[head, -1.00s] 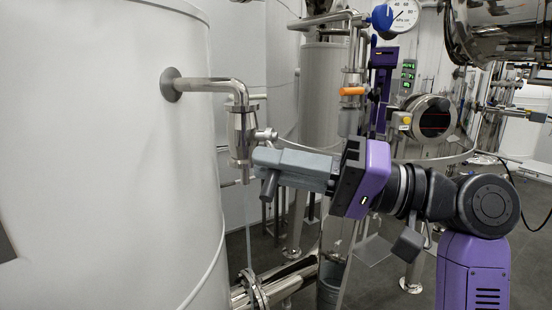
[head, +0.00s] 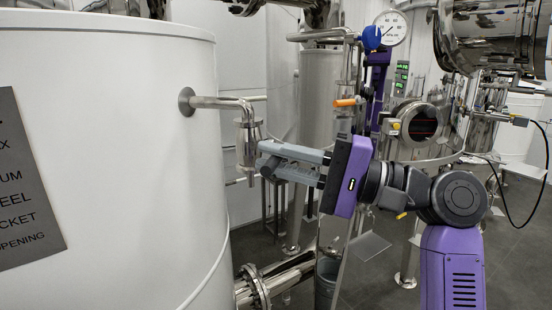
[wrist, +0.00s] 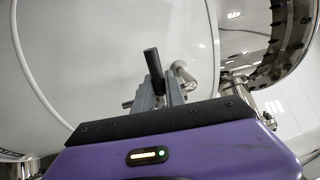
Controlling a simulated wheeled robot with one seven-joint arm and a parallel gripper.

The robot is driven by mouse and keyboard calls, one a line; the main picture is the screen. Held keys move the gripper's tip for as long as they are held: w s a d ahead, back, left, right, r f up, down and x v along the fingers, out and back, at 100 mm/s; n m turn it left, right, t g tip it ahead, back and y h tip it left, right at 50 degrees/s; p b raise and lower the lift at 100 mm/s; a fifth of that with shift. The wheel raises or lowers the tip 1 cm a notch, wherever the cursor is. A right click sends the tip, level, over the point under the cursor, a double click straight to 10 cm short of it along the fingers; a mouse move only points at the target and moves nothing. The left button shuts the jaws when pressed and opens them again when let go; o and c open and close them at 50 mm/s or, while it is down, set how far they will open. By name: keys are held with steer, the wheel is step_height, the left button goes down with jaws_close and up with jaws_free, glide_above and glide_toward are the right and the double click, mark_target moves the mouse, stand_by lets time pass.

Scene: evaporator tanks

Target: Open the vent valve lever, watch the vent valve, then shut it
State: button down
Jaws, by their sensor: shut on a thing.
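The vent valve (head: 249,142) is a steel body hanging upright from the bent pipe on the white tank's side, left of centre in the head view. My gripper (head: 268,156) reaches it from the right, its grey fingers at the valve's side. In the wrist view my gripper (wrist: 160,92) is shut on the vent valve lever (wrist: 152,62), a black rod-like handle that sticks out past the fingers. In the head view the fingers hide the lever. No stream shows below the valve's outlet.
The large white tank (head: 120,130) with a grey label plate (head: 28,180) fills the left. A flanged steel pipe (head: 275,280) runs low beneath the valve. A dial gauge (head: 391,28) and a blue-handled valve (head: 371,38) stand behind my arm.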

steer(key=shift+w+d+r, duration=0.1)
steer(key=c, duration=1.4)
jaws_free()
steer(key=b+v, duration=0.3)
steer(key=v, duration=0.4)
steer(key=shift+d, duration=0.35)
